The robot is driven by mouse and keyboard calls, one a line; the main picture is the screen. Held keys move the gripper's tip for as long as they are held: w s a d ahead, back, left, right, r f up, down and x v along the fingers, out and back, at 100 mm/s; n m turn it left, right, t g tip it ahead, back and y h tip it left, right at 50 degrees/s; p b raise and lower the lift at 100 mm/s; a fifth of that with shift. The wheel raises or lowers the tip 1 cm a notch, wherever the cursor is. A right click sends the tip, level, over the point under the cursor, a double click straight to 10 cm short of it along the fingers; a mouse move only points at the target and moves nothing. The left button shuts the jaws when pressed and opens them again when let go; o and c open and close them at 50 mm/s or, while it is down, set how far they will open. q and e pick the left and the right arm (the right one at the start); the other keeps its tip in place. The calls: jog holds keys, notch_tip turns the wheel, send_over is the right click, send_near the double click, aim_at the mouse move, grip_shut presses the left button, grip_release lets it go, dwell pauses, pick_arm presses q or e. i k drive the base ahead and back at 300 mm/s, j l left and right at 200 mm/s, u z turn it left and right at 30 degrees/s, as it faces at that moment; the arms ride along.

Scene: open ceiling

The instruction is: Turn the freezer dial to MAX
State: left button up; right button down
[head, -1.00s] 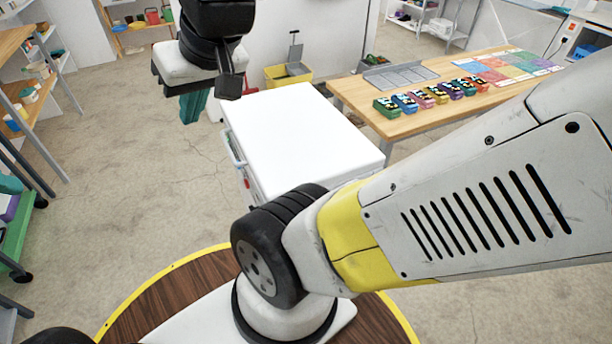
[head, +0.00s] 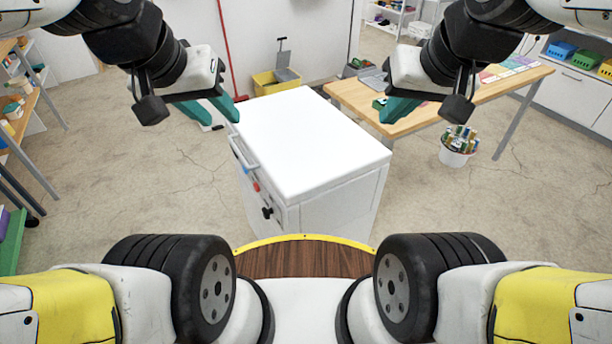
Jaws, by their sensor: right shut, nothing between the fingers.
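The white freezer (head: 300,140) stands in front of me, with its flat lid shut. A black dial-like knob (head: 267,212) sits low on its left-facing side, below a small red part (head: 256,187). The knob's markings and setting are too small to read. My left gripper (head: 222,119) has teal fingers that look spread, empty, near the freezer's far left corner in the picture. My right gripper (head: 390,117) is shut and empty, right of the freezer's lid and in front of the wooden table. Neither gripper is at the knob.
A grey handle (head: 243,152) sticks out from the freezer's left-facing side. A wooden table (head: 450,107) stands at the right, with a white bin (head: 456,152) of cans beside it. A yellow bucket (head: 277,82) is behind the freezer. The floor left of the freezer is clear.

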aim_at(266, 212)
jog(key=k+j+u, duration=0.15)
jog(key=j+u, duration=0.15)
jog(key=k+j+u, duration=0.1)
jog(key=j+u, duration=0.15)
jog(key=j, duration=0.25)
jog(key=j+u, duration=0.3)
jog(key=k+j, duration=0.05)
jog(key=j, duration=0.05)
